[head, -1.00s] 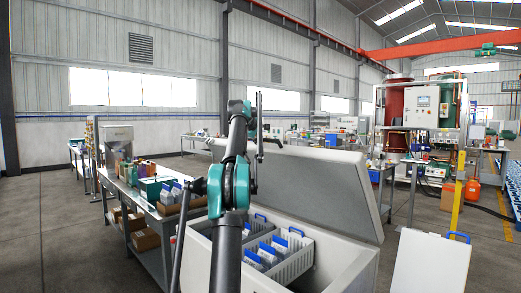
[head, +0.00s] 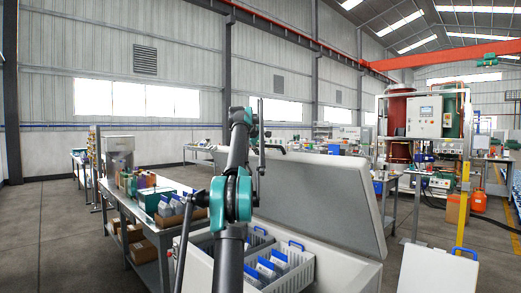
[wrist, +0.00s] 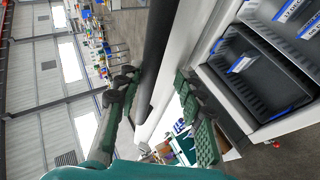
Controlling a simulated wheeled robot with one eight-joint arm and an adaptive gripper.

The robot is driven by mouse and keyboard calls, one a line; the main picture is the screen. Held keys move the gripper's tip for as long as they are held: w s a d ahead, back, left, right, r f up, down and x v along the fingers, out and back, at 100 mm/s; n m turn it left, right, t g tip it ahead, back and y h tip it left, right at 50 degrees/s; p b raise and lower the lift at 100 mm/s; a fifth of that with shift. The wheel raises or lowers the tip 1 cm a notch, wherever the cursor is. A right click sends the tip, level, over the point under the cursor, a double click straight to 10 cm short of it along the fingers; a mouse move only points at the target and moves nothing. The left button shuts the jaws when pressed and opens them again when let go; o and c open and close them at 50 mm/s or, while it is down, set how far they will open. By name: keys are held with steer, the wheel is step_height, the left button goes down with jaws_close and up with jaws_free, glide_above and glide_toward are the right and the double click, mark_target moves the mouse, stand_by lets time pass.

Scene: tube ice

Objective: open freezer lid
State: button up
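The freezer's grey-white lid (head: 325,195) stands raised and tilted back in the head view. The chest (head: 345,270) below is open, with white baskets (head: 297,268) inside. In the wrist view, my gripper (wrist: 156,80) has its two dark green-padded fingers spread apart. A long dark bar (wrist: 160,45) passes between or just behind them, close to the left finger; I cannot tell whether it touches. A pale edge runs beside the bar. In the head view my arm stands in front of the freezer's left part, and the gripper's fingertips cannot be made out.
A workbench (head: 150,212) with bottles, boxes and packs stands left of the freezer. A white panel with a blue handle (head: 437,270) stands at right, near a yellow post (head: 462,215). An orange cylinder (head: 480,202) is farther back. Grey floor (head: 60,235) is clear at left.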

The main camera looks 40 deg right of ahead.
steer(key=v, duration=1.2)
stand_by(0.5)
steer(key=s+a+f+m+y, duration=0.2)
steer(key=a+f+y, duration=0.3)
steer(key=a+f, duration=2.6)
steer(key=s+a+f+g+y, duration=0.1)
steer(key=s+a+f+y, duration=0.1)
steer(key=s+a+f, duration=0.9)
steer(key=s+a+f+m+y, duration=0.1)
steer(key=s+a+f+y, duration=0.2)
steer(key=s+a+f, duration=0.9)
steer(key=s+f, duration=0.6)
steer(key=s, duration=0.1)
steer(key=shift+s+g, duration=0.3)
steer(key=shift+g, duration=0.1)
